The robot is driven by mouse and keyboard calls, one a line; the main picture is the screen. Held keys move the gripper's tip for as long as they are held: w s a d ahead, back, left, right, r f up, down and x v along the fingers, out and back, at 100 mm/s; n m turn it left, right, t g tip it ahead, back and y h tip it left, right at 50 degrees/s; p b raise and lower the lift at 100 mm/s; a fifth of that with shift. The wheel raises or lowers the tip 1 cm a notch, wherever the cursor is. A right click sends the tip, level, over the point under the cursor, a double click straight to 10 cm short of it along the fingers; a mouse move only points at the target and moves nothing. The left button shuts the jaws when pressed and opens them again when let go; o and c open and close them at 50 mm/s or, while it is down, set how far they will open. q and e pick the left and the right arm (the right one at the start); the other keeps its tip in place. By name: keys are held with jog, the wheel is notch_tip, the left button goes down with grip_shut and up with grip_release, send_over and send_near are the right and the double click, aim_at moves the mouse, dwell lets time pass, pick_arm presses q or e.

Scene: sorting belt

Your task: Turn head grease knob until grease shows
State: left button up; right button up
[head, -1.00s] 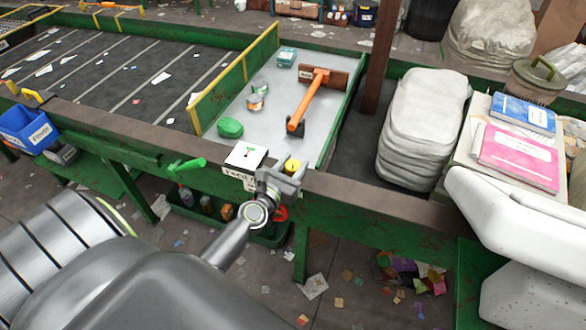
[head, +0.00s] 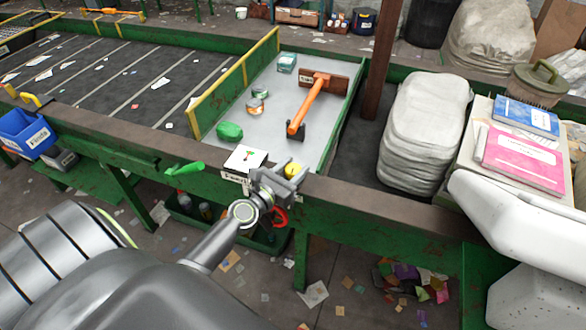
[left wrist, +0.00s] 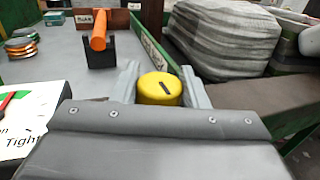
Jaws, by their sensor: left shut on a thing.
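The yellow round knob (head: 293,168) sits at the belt frame's front edge, beside a white label box (head: 245,157) with a small green and red mark. My left gripper (head: 284,178) is shut on the knob, with one finger on each side. In the left wrist view the knob (left wrist: 159,88) stands between the two fingers, and a dark slot mark shows on its top. Part of the label (left wrist: 28,125) shows at the left there, with the word "Tight". I cannot make out any grease. My right gripper is out of view.
An orange-handled tool (head: 308,108), two cans, a green lump (head: 229,131) and a teal box (head: 287,62) lie on the grey plate behind the knob. A green lever (head: 185,168) sticks out left of the label. A red ring (head: 280,217) shows below my gripper.

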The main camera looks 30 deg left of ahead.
pick_arm(q)
jog(key=o, duration=0.9)
jog(key=shift+w, duration=0.1)
jog(key=shift+o, duration=0.2)
jog(key=shift+s+f, duration=0.1)
jog(key=shift+s, duration=0.5)
jog(key=s+a+b, duration=0.1)
jog(key=s+b, duration=0.5)
jog(key=s, duration=1)
jog(key=shift+s+a, duration=0.1)
